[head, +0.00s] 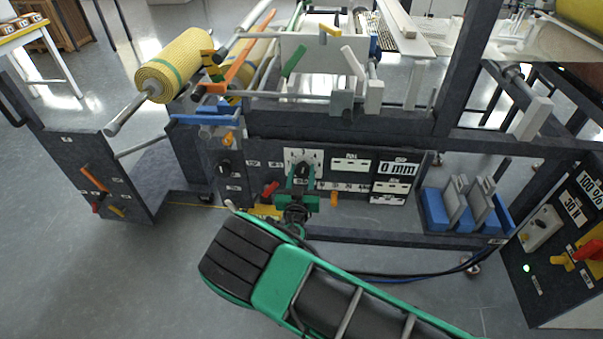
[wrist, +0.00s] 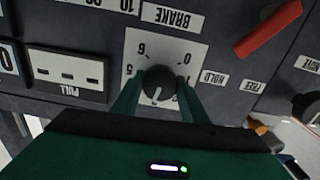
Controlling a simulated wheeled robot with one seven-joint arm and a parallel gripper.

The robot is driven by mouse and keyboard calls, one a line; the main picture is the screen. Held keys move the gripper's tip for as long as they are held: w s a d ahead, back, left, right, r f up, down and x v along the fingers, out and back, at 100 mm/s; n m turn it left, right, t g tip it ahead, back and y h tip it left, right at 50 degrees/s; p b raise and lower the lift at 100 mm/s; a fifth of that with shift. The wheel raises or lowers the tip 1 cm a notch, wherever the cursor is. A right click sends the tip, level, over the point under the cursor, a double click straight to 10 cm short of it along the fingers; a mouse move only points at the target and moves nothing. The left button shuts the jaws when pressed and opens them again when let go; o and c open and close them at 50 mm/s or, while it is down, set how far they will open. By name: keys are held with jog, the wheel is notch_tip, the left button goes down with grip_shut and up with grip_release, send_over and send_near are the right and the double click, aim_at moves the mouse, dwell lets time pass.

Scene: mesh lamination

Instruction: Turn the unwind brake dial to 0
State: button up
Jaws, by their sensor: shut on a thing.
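The brake dial (wrist: 158,84) is a round black knob on a white number plate (wrist: 190,45) under a BRAKE label (wrist: 172,17) in the wrist view. That view shows the lettering upside down. A white mark on the knob points toward the bottom of the wrist view, away from the 0 at upper right. My green gripper (wrist: 157,88) is shut on the knob, one finger on each side. In the head view my gripper (head: 301,172) is at the white plate (head: 290,156) on the machine's front panel and covers part of the dial. The lower numbers are partly hidden.
A red lever (wrist: 268,28) with HOLD and FREE labels is beside the dial; it also shows in the head view (head: 270,189). Another black knob (wrist: 306,107) is farther right in the wrist view. A PULL plate (wrist: 67,69) is at left. A yellow mesh roll (head: 175,66) hangs above left.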

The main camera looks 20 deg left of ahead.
jog(key=shift+a, duration=0.1)
jog(key=n, duration=0.7)
jog(key=shift+s+n, duration=0.1)
jog(key=shift+n, duration=0.2)
jog(key=n, duration=0.4)
jog(key=shift+a+f+n, duration=0.1)
jog(key=shift+n, duration=0.2)
jog(key=n, duration=0.3)
jog(key=shift+n, duration=0.3)
jog(key=n, duration=0.3)
jog(key=shift+f+n, duration=0.15)
jog(key=shift+n, duration=0.15)
jog(key=n, duration=0.3)
jog(key=shift+s+n, duration=0.1)
jog(key=shift+n, duration=0.2)
jog(key=n, duration=0.5)
jog(key=shift+f+n, duration=0.15)
jog(key=shift+n, duration=0.25)
